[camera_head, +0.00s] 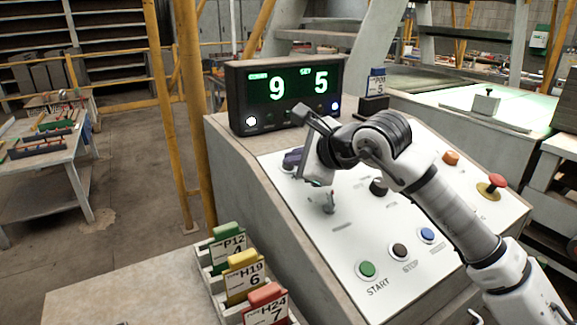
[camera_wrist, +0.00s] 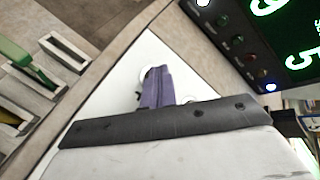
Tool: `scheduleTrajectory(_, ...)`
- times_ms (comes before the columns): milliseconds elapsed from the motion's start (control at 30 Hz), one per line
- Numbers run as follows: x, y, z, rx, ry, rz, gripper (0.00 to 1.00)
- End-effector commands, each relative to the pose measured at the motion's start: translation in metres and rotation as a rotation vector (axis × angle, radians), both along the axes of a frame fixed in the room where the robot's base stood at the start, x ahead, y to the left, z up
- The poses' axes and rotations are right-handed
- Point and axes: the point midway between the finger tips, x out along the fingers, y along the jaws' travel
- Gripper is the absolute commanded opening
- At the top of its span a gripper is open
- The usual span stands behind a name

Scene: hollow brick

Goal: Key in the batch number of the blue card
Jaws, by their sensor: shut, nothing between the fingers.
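The blue card (camera_head: 376,84) stands upright in a dark holder at the back of the console, right of the display. Its blue top reads something like P03, with a large 5 below. The display (camera_head: 284,92) shows a green 9 on the left and a green 5 on the right; part of it shows in the wrist view (camera_wrist: 288,40). My gripper (camera_head: 303,176) is shut and empty, over the panel close by the knob; contact is unclear.
The panel also has a black knob (camera_head: 378,187), a small lever (camera_head: 324,201), a green START button (camera_head: 367,270), a dark STOP button (camera_head: 400,250), a blue button (camera_head: 427,234) and a red mushroom button (camera_head: 491,187). A rack at front left holds green, yellow and red cards.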

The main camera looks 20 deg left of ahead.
Motion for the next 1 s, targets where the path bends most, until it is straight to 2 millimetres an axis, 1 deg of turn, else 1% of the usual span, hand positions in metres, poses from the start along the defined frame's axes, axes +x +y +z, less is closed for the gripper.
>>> scheduleTrajectory(300, 0.000, 0.000, 0.000, -0.001, 0.001, 0.000, 0.00)
scheduleTrajectory(633, -0.002, -0.003, 0.014, -0.002, 0.001, -0.001, 0.00)
scheduleTrajectory(1000, -0.002, -0.004, 0.016, -0.001, 0.000, -0.001, 0.00)
